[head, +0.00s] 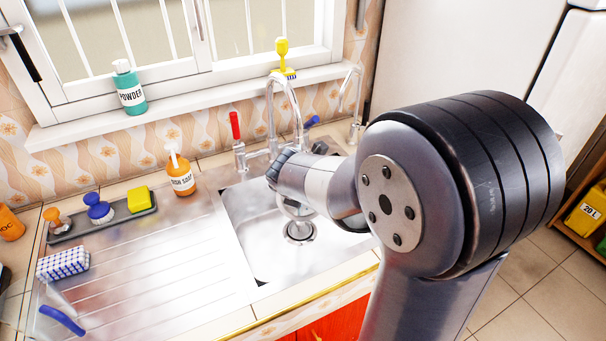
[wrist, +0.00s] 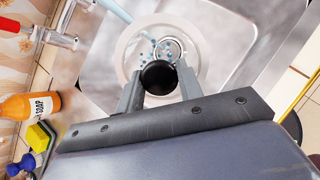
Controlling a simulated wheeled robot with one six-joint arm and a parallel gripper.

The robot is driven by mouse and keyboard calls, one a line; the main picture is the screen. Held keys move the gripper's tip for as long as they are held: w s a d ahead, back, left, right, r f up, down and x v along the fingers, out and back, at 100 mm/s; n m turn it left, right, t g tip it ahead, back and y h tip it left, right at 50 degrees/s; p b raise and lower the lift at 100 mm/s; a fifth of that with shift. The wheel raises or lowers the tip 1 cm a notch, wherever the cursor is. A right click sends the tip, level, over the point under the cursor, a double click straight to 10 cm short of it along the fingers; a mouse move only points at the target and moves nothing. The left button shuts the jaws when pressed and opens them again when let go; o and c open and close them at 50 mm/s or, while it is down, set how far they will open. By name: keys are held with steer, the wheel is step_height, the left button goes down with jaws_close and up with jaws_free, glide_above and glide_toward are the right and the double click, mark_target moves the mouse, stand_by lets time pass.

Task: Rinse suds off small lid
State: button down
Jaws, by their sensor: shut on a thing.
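In the wrist view, my gripper (wrist: 160,82) is shut on the black knob (wrist: 157,77) of the small lid (wrist: 128,46). The lid is round and clear with a pale rim, and it is held over the sink. Small bluish specks show on or just above it near the knob; I cannot tell suds from water drops. In the head view, my arm hides most of the lid and my gripper. The curved tap (head: 271,105) rises behind the sink basin (head: 262,255). A pale bluish shape reaches toward the lid at the top of the wrist view; I cannot tell if it is water.
A red tap lever (head: 235,126) and a blue one (head: 312,121) flank the tap. A dish soap bottle (head: 181,178) stands left of the basin. A tray (head: 100,222) holds brushes and a yellow sponge (head: 139,196). The ribbed drainboard (head: 150,275) is mostly clear.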

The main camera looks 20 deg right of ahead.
steer(key=s+a+r+p, duration=0.1)
steer(key=s+r+p, duration=0.2)
steer(key=s+r, duration=0.1)
steer(key=shift+s+a, duration=0.3)
steer(key=shift+s, duration=0.1)
stand_by(0.8)
